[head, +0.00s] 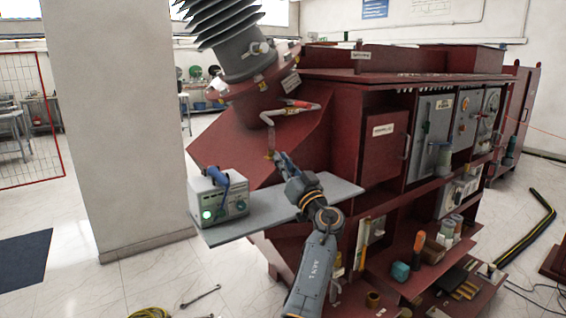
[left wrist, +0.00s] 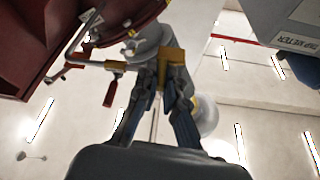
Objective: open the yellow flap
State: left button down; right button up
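The yellow flap (left wrist: 172,60) is a small yellow-gold piece beside a round grey fitting at the end of a pipe, in the upper middle of the left wrist view. In the head view the yellow fitting (head: 269,155) is tiny, at the lower end of the bent pipe on the red transformer. My left gripper (left wrist: 164,82) has its fingertips drawn close together, with a yellow part between them; it looks shut on the flap. In the head view my left gripper (head: 281,160) reaches up to this fitting and partly hides it. My right gripper is not in view.
A grey shelf (head: 257,217) under my left arm carries a grey tester box (head: 218,196) with a green light. A pipe with a red handle (head: 300,104) is above the gripper. The red transformer (head: 350,110) fills the right; open floor lies left.

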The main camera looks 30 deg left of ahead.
pick_arm(q)
jog(key=shift+s+t, duration=0.15)
jog(key=shift+t, duration=0.15)
jog(key=shift+s+a+r+m+t+h+p, duration=0.1)
jog(key=shift+s+a+m+t+h+p, duration=0.45)
jog(key=shift+m+t+h+p, duration=1.75)
jog(key=shift+s+a+f+m+t+h+p, duration=0.15)
jog(key=shift+s+m+t+h+p, duration=1.2)
jog(key=shift+h, duration=1.6)
jog(key=shift+s+a+r+m+t+h+p, duration=0.15)
jog(key=shift+s+a+m+t+h+p, duration=0.25)
jog(key=shift+m+t+h+p, duration=1.75)
jog(key=shift+n+h, duration=0.5)
jog(key=shift+n, duration=0.1)
jog(key=c, duration=1.4)
grip_release()
jog(key=shift+c, duration=0.2)
jog(key=shift+s, duration=0.1)
jog(key=v, duration=1.2)
